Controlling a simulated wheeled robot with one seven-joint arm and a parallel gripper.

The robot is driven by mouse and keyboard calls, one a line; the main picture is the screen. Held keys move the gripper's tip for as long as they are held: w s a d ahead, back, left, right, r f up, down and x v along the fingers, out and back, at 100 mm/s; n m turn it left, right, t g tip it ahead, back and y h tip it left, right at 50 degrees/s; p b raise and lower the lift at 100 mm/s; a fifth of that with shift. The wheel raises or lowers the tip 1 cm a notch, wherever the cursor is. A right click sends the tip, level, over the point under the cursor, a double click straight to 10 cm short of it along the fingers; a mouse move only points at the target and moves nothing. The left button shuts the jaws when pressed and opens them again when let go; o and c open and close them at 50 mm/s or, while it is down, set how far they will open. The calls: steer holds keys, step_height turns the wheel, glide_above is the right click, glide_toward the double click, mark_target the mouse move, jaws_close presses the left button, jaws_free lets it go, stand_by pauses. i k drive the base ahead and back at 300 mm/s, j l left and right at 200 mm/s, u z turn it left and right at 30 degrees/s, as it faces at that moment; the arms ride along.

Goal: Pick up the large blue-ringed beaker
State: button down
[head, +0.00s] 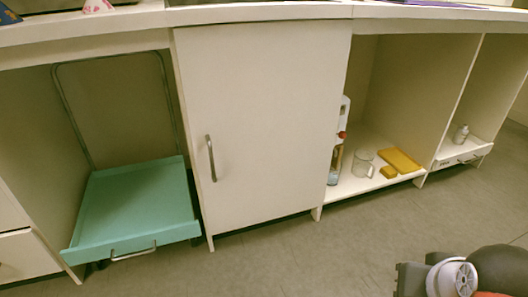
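No beaker with a clear blue ring can be made out. A clear glass vessel (363,163), seeming to have a handle at its right, stands on the low shelf of the open cabinet right of the closed door. Left of it, a tall narrow item (334,167) with a bluish lower part stands close to the door's edge; what it is cannot be told. My gripper is not recognisable in the head view; only parts of my own arm show at the bottom right.
Yellow blocks (398,160) lie right of the glass vessel. A small grey bottle (461,134) stands in the far right compartment. The closed white cabinet door (262,120) and a teal pull-out tray (135,205) are at the left. The grey floor (330,255) in front is clear.

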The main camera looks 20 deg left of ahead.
mark_target(336, 167)
steer(key=u, duration=1)
steer(key=j+u, duration=0.4)
steer(key=i+j+u, duration=0.15)
steer(key=u, duration=0.2)
steer(key=i+j+u, duration=0.15)
steer(key=u, duration=0.25)
steer(key=i+j+u, duration=0.2)
steer(key=u, duration=0.15)
steer(key=i+j+u, duration=0.2)
steer(key=i+j, duration=0.4)
steer(key=i, duration=0.2)
steer(key=z, duration=0.7)
steer(key=k+l+z, duration=0.1)
steer(key=z, duration=0.3)
steer(key=k+l+z, duration=0.1)
steer(key=l+z, duration=0.45)
steer(key=z, duration=0.2)
steer(key=l+z, duration=0.25)
steer(key=z, duration=0.15)
steer(key=l+z, duration=0.25)
steer(key=l, duration=1.15)
steer(key=i+l+u, duration=0.3)
steer(key=l+u, duration=0.35)
steer(key=i+l+u, duration=0.15)
steer(key=l+u, duration=0.45)
steer(key=l, duration=0.15)
steer(key=i+l, duration=0.05)
